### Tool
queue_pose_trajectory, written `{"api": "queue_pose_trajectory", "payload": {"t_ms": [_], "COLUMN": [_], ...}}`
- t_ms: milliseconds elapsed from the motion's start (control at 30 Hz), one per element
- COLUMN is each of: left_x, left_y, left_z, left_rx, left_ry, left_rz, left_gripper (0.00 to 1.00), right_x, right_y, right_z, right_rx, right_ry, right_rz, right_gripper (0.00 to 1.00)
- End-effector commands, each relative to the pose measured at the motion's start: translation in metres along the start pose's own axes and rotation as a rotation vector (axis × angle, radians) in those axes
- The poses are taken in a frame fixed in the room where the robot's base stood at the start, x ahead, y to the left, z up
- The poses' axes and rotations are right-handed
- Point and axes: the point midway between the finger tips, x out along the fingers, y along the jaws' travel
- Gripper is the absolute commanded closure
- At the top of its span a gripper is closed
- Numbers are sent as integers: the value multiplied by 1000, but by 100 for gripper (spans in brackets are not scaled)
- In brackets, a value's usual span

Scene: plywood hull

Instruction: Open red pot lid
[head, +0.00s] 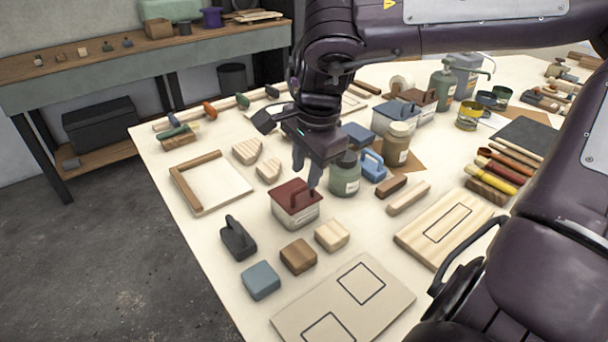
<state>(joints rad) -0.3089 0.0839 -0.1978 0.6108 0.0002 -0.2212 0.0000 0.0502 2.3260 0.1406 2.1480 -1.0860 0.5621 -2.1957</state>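The red pot has a dark red lid (293,194) lying flat on its square, pale grey body (298,216), near the middle of the table. The lid seems shut on the body. A red handle stands on top of the lid, partly hidden by a fingertip. My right gripper (306,177) points down just above and behind the lid. Its two fingers show a gap between them and hold nothing that I can see. Whether a fingertip touches the handle I cannot tell. My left gripper is not in view.
A green jar (345,178) stands close to the right of the pot. A black handled tool (238,239), a brown block (298,257) and a pale wood block (332,235) lie in front. A framed board (215,187) lies to the left.

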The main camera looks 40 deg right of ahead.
Motion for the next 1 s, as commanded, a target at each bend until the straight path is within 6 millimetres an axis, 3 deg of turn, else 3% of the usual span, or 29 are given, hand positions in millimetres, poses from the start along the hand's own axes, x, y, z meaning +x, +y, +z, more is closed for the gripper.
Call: {"api": "queue_pose_trajectory", "payload": {"t_ms": [200,567,800,1000], "left_x": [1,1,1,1], "left_y": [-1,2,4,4], "left_z": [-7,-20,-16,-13], "left_rx": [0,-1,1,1], "left_ry": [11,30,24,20], "left_rz": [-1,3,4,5], "left_gripper": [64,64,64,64], "right_x": [28,33,33,33], "right_y": [1,0,0,0], "right_z": [0,0,0,0], "right_rx": [-1,0,0,0], "right_ry": [-1,0,0,0], "right_rz": [2,-1,-1,-1], "right_gripper": [69,69,100,100]}}
